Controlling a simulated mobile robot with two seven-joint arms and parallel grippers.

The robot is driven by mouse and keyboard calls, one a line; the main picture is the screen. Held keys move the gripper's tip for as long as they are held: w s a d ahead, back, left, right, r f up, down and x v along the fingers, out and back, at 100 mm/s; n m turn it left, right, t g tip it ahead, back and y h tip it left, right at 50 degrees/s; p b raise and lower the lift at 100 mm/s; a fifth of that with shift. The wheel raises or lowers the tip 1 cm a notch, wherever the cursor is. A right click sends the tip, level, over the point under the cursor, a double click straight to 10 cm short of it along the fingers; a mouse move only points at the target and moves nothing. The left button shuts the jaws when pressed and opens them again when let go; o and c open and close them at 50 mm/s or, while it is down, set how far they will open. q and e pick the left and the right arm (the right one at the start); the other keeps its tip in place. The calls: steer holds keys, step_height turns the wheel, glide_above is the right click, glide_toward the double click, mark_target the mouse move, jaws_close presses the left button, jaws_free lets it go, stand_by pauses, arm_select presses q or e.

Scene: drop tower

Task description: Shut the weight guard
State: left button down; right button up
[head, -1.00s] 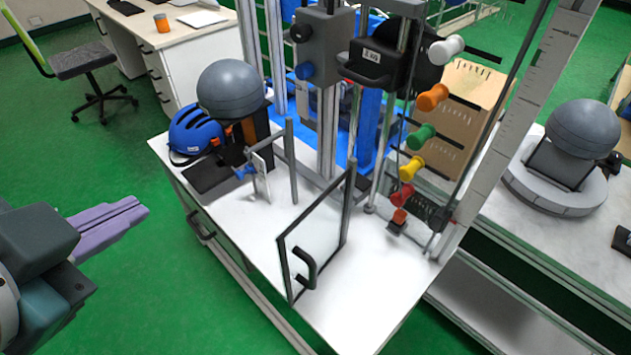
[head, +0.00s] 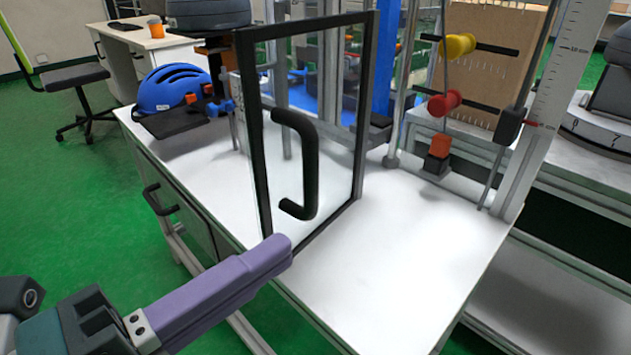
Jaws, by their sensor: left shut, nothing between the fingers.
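The weight guard (head: 252,135) is a clear panel in a black frame, upright on the white bench. It hangs from a post on its far right side and stands swung open toward me. Its black bar handle (head: 311,165) is on the panel face, nearer the free edge. My left gripper (head: 283,248) has purple fingers, shut and empty. In the picture its tip lies just below the lower free corner of the guard. I cannot tell whether it touches the frame. My right gripper is not in view.
The white bench top (head: 410,265) is clear right of the guard. A blue helmet (head: 172,88) lies at the back left. Red and yellow knobs (head: 445,103) and a ruler column (head: 570,70) stand at the right. A cabinet handle (head: 158,198) juts from the bench side.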

arm_select(q)
steer(key=w+d, duration=0.3)
steer(key=w, duration=0.5)
steer(key=shift+w+d+f, duration=0.15)
steer(key=shift+w+d, duration=0.15)
steer(key=shift+d, duration=0.1)
steer(key=shift+a, duration=0.15)
